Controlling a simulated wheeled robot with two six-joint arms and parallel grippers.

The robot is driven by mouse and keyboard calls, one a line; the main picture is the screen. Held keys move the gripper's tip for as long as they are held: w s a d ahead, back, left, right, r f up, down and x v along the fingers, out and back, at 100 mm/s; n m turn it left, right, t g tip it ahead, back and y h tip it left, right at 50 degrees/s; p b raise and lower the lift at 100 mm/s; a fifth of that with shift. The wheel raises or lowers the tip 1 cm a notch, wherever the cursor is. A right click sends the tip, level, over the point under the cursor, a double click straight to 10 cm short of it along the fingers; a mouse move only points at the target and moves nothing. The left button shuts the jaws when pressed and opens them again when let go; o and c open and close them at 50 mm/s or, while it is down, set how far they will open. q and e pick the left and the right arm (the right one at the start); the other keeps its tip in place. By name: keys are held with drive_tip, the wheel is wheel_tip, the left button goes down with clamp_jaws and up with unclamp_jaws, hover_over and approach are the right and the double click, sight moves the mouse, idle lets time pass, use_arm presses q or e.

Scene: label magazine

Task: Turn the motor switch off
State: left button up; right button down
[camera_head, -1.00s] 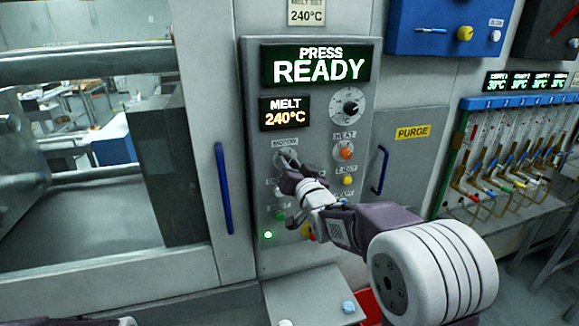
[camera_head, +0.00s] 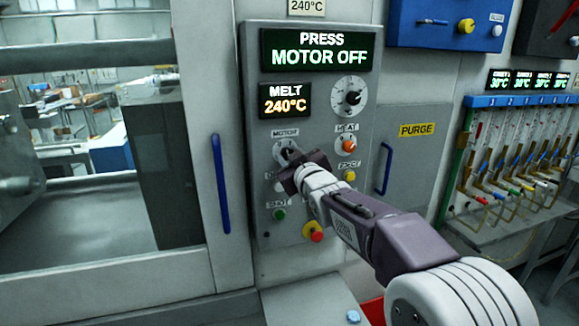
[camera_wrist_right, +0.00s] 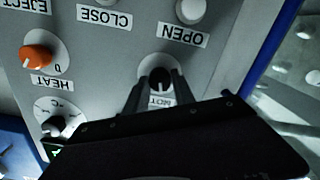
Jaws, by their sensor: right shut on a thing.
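The motor switch (camera_head: 283,152) is a dark rotary knob on a pale round plate below the MOTOR label on the grey press panel (camera_head: 320,215). The press display (camera_head: 319,50) reads "PRESS MOTOR OFF". My right gripper (camera_head: 291,160) is at the switch and hides part of it. In the right wrist view the fingers of my right gripper (camera_wrist_right: 158,88) are shut on the dark knob (camera_wrist_right: 160,77), one on each side. My left gripper is not in view.
An orange heat knob (camera_head: 348,145), a yellow eject button (camera_head: 350,175), a green shot button (camera_head: 279,214) and a red button (camera_head: 313,231) sit close around the switch. A blue door handle (camera_head: 221,185) stands left of the panel.

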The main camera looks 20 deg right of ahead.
drive_tip(key=shift+n+b, duration=1.4)
drive_tip(key=shift+n, duration=0.6)
drive_tip(key=c, duration=1.1)
unclamp_jaws()
drive_tip(key=shift+o, duration=0.2)
drive_tip(key=s, duration=0.9)
drive_tip(key=shift+d, duration=0.15)
drive_tip(key=shift+r, duration=0.1)
